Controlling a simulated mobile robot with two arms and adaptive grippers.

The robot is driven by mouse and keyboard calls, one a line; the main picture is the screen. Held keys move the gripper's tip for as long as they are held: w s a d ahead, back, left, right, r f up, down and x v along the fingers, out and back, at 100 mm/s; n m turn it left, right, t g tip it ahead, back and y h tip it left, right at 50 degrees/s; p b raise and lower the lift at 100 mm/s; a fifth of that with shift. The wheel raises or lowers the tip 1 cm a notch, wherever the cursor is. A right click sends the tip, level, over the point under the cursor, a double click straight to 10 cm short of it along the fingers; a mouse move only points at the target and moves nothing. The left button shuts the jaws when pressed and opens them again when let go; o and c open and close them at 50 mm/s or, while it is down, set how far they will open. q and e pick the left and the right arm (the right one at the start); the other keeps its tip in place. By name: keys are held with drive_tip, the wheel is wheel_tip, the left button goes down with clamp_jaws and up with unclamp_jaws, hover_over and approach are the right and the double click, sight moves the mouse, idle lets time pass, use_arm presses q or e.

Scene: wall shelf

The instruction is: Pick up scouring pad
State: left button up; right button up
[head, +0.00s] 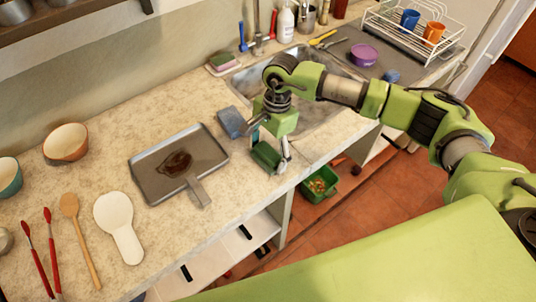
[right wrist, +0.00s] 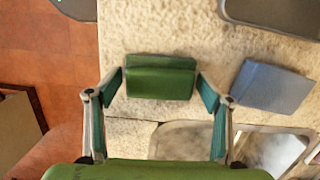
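The green scouring pad (head: 265,157) lies on the stone counter near its front edge, beside the sink. In the right wrist view the pad (right wrist: 160,78) sits between the fingertips of my right gripper (right wrist: 160,84), with a finger close on either side. The right gripper (head: 270,147) is open and low over the counter, partly covering the pad in the head view. Contact between fingers and pad cannot be made out. My left gripper is not in view.
A blue sponge (head: 231,122) lies just behind the pad. A grey pan (head: 150,180) with a brown stain is to the left. The sink (head: 330,115) is to the right. A green bin (head: 320,185) stands below the counter.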

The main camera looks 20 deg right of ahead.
sight(267, 152)
drive_tip(key=c, duration=0.4)
drive_tip(key=shift+r, duration=0.5)
wheel_tip(267, 152, up, 2)
drive_tip(key=shift+r+b, duration=0.2)
drive_tip(key=shift+b, duration=0.35)
drive_tip(key=s+r+b, duration=0.1)
drive_tip(key=s+r, duration=0.1)
drive_tip(key=s+a+r+b, duration=0.1)
drive_tip(key=s+r, duration=0.1)
drive_tip(key=shift+s+r, duration=0.2)
drive_tip(key=shift+r, duration=0.2)
drive_tip(key=s+r+b, duration=0.1)
drive_tip(key=s, duration=0.2)
drive_tip(key=s+a+r+b, duration=0.1)
drive_tip(key=s+r, duration=0.1)
drive_tip(key=s, duration=0.1)
drive_tip(key=s+r+b, duration=0.1)
drive_tip(key=s+r, duration=0.1)
drive_tip(key=s, duration=0.1)
drive_tip(key=shift+s+a, duration=0.2)
drive_tip(key=shift+a, duration=0.1)
drive_tip(key=shift+f, duration=0.15)
